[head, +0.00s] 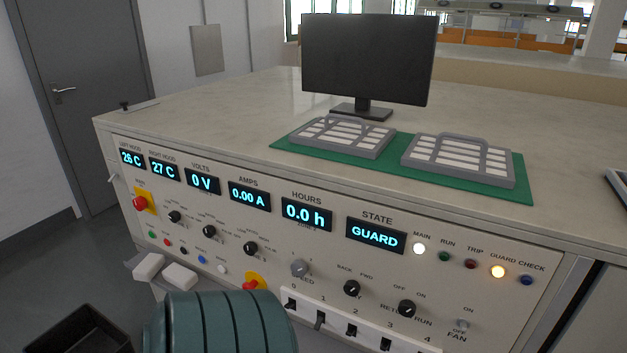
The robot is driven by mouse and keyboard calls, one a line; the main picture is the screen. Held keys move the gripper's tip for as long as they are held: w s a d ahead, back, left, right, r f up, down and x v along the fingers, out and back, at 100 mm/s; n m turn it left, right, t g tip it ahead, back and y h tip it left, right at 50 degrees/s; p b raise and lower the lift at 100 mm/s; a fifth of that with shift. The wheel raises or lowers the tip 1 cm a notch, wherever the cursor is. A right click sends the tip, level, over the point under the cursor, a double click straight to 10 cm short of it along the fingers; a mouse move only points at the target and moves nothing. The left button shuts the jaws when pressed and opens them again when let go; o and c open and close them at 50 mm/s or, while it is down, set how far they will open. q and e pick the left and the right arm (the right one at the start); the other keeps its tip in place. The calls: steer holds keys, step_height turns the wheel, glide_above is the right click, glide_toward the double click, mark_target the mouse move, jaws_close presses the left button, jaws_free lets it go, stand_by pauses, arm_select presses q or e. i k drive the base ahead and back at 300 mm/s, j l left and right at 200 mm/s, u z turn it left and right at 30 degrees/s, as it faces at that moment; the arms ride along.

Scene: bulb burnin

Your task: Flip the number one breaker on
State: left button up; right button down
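A row of numbered breakers sits in a white strip (335,325) low on the front panel, under the labels 0 to 4. The number one breaker (319,320) is second from the left, a small dark switch under the label 1. Its lever looks different from its neighbours, but it is too small to tell its position surely. The number zero breaker (290,303) is to its left and the number two breaker (351,331) to its right. The strip's lower right end is cut off by the picture edge. Neither of my grippers is in view.
A ribbed teal cylinder (220,325) stands in front of the panel, left of the breakers. The state display (376,235) reads GUARD. The MAIN lamp (419,249) and amber GUARD lamp (498,271) are lit. A monitor (368,58) and two grey trays stand on top.

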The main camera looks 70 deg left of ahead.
mark_target(319, 323)
steer(key=u, duration=2.25)
